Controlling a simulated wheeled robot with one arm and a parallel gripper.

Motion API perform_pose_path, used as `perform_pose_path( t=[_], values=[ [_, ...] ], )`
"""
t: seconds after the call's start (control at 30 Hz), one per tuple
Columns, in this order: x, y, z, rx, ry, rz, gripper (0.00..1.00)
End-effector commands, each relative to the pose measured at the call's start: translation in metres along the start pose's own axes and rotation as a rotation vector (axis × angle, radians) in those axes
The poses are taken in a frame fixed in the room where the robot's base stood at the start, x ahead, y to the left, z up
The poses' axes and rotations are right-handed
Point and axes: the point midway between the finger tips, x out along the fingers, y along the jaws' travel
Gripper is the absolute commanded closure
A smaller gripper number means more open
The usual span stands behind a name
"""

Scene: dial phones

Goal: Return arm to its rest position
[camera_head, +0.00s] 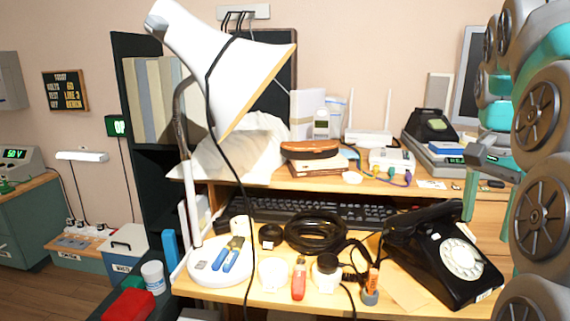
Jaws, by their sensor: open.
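My arm (540,110), with round dark joints and teal parts, fills the right edge of the view. My gripper (487,222) seems to hang down at its left side, with a grey body and green fingers set apart. It looks open, with nothing seen between the fingers. It appears beside the right end of the black dial phone (430,255) in the picture; I cannot tell how far apart they are. The phone's handset rests on top. Part of the gripper is hidden behind the arm links.
A crowded wooden desk (225,297) holds a white lamp (225,60), a keyboard (310,211), a coiled black cable (317,232), a red-handled tool (299,280) and an orange-handled tool (373,280). Another dark phone (430,125) stands at the back right. Floor shows at the lower left.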

Motion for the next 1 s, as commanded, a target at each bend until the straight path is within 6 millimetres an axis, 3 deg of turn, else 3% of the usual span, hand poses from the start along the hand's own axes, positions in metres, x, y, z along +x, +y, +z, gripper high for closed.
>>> perform_pose_path(
  t=[0.37,0.57,0.77,1.0],
  values=[
    [0.018,-0.008,0.034,-0.158,-0.017,0.009,0.26],
    [0.036,-0.01,0.066,-0.293,-0.038,0.015,0.26],
    [0.068,-0.005,0.119,-0.504,-0.07,0.021,0.26],
    [0.124,0.022,0.199,-0.814,-0.128,0.027,0.26]
  ],
)
